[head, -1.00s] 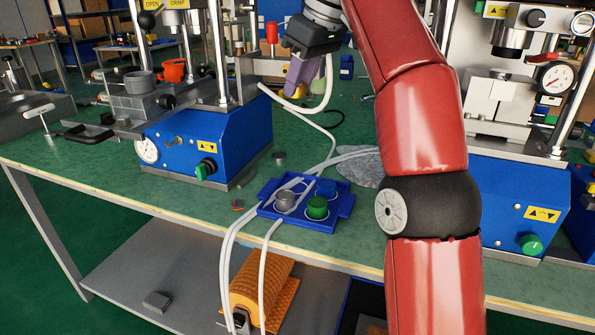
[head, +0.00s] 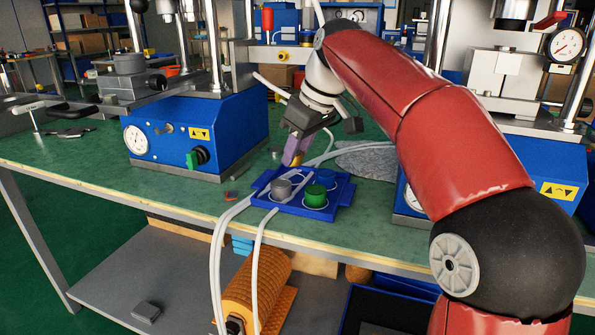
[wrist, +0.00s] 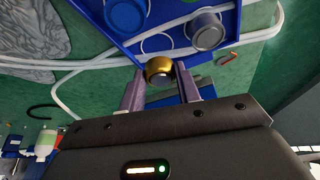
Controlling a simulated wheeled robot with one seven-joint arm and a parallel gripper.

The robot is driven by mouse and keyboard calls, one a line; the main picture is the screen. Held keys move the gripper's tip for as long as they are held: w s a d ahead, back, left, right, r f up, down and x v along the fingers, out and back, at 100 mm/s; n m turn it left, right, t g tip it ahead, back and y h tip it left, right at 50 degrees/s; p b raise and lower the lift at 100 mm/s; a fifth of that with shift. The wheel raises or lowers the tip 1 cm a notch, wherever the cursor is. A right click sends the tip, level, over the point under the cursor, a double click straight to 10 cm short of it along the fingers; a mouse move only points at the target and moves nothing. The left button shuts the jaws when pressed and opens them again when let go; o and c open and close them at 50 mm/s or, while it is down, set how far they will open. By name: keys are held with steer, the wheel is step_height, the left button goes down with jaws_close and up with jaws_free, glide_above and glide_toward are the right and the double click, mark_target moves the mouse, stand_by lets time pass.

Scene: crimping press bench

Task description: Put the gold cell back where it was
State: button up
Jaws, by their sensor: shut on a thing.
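My gripper (head: 294,150) is shut on the gold cell (wrist: 159,70), holding it between its fingertips above the back edge of the blue tray (head: 345,194). In the head view, the gold cell (head: 299,159) is only a small patch at the purple fingertips. The tray (wrist: 92,32) holds a grey cell (head: 281,189), a green cell (head: 315,196) and a blue cell (head: 325,178). In the wrist view, the grey cell (wrist: 206,32) and blue cell (wrist: 125,15) flank an empty white ring (wrist: 157,43) just beyond the gold cell.
White hoses (head: 258,212) run across the tray and over the bench's front edge. A blue-based press (head: 190,135) stands left, another (head: 495,185) right. A grey mat (head: 368,160) lies behind the tray. A small red item (head: 231,196) lies left of it.

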mark_target(301, 156)
steer(key=shift+f+b, duration=0.4)
steer(key=shift+f, duration=1.25)
steer(key=shift+f, duration=0.15)
steer(key=o, duration=0.8)
steer(key=shift+o, duration=0.2)
steer(key=p+v, duration=0.3)
steer(key=v, duration=0.9)
